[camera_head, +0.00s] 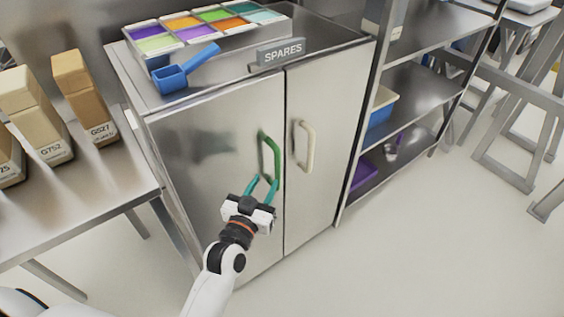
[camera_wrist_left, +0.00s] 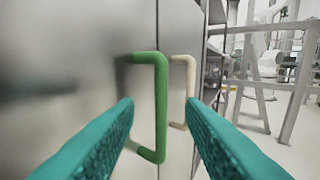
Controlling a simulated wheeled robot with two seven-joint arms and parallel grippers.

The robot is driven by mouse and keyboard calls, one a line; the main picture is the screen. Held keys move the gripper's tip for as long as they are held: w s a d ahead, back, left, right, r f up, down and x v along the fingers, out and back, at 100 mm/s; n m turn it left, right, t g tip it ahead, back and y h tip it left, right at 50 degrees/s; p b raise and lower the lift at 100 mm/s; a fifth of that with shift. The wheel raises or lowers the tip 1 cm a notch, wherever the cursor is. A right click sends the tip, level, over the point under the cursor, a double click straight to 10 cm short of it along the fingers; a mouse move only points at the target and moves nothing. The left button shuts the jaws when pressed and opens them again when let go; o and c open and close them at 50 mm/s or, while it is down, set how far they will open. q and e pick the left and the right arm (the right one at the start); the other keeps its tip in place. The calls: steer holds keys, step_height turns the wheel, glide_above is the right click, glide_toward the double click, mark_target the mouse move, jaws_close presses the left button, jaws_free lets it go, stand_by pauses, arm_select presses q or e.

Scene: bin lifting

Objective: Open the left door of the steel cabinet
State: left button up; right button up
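The steel cabinet (camera_head: 225,135) stands upright with both doors shut. Its left door (camera_head: 205,150) has a green handle (camera_head: 272,152), and its right door (camera_head: 325,130) has a cream handle (camera_head: 304,143). My left gripper (camera_head: 262,182) is open in front of the left door, at the lower part of the green handle. In the left wrist view the green handle (camera_wrist_left: 160,105) shows between the two teal fingers, with gaps on both sides. The cream handle (camera_wrist_left: 186,90) shows just behind it to the right. My right gripper is not in view.
On the cabinet top are a tray of coloured compartments (camera_head: 150,52), a blue scoop (camera_head: 185,70) and a SPARES sign (camera_head: 281,52). A steel table (camera_head: 85,205) with several boxes stands at left. A shelf rack (camera_head: 425,90) stands at right. The floor (camera_head: 420,250) in front is clear.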

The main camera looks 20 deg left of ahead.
mark_target(276, 164)
arm_select(q)
steer(key=w, duration=0.6)
steer(key=w+d, duration=0.1)
steer(key=w, duration=0.2)
steer(key=shift+w, duration=0.2)
steer(key=shift+c, duration=0.6)
jaws_close()
